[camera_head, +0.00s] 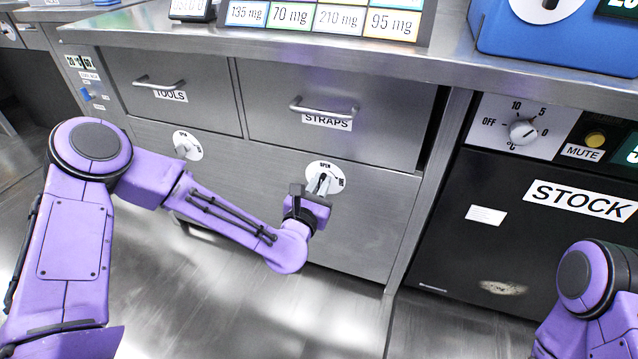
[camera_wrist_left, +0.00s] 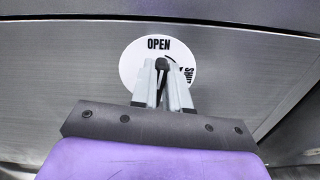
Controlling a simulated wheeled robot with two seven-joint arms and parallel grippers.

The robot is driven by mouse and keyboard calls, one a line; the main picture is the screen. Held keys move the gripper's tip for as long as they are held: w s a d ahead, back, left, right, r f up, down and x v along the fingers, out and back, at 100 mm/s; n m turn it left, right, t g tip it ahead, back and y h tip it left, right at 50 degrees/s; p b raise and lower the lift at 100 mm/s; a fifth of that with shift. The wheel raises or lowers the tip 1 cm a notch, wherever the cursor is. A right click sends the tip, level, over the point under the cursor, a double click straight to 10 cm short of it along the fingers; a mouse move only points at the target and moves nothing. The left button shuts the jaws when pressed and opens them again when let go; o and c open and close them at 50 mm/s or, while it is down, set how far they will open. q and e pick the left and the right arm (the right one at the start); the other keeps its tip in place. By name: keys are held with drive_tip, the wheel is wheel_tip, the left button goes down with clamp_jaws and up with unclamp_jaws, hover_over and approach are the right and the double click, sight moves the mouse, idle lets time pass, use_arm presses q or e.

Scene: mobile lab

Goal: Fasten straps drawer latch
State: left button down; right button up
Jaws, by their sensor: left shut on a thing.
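The STRAPS drawer (camera_head: 385,125) is closed, with a bar handle (camera_head: 325,108) over its label. Below it is a round white latch dial (camera_head: 338,171) marked OPEN at the top; the left wrist view shows the dial (camera_wrist_left: 130,65) with SHUT at its right. My left gripper (camera_head: 322,183) is at this dial, its grey fingers (camera_wrist_left: 163,85) closed together on the dark latch knob (camera_wrist_left: 162,63). The fingers hide most of the knob, so its exact angle is hard to tell. My right arm shows at the lower right; its gripper is out of the picture.
The TOOLS drawer (camera_head: 165,85) is at left, with its own latch dial (camera_head: 187,145) below. A black STOCK unit (camera_head: 500,245) with a knob and MUTE button stands at right. The counter (camera_head: 270,45) overhangs the drawers. The floor in front is clear.

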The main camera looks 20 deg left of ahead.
use_arm(q)
drive_tip(key=m+p, duration=0.1)
drive_tip(key=m, duration=0.3)
drive_tip(key=d+m+p, duration=0.1)
drive_tip(key=m, duration=0.3)
drive_tip(key=f+m, duration=0.1)
drive_tip(key=m, duration=0.3)
drive_tip(key=shift+d+f+p, duration=0.1)
drive_tip(key=shift+d+p, duration=0.2)
drive_tip(key=shift+p, duration=0.1)
drive_tip(key=shift+f+m+p, duration=0.2)
drive_tip(key=shift+m+p, duration=0.05)
drive_tip(key=shift+m, duration=0.8)
drive_tip(key=shift+f+m+p, duration=0.15)
drive_tip(key=shift+m+p, duration=0.05)
drive_tip(key=shift+m, duration=0.85)
drive_tip(key=c, duration=1.1)
unclamp_jaws()
drive_tip(key=s, duration=0.3)
drive_tip(key=s+p, duration=0.1)
drive_tip(key=s, duration=0.6)
drive_tip(key=shift+s+a+p, duration=0.25)
drive_tip(key=shift+s+p, duration=0.05)
drive_tip(key=shift+s, duration=0.05)
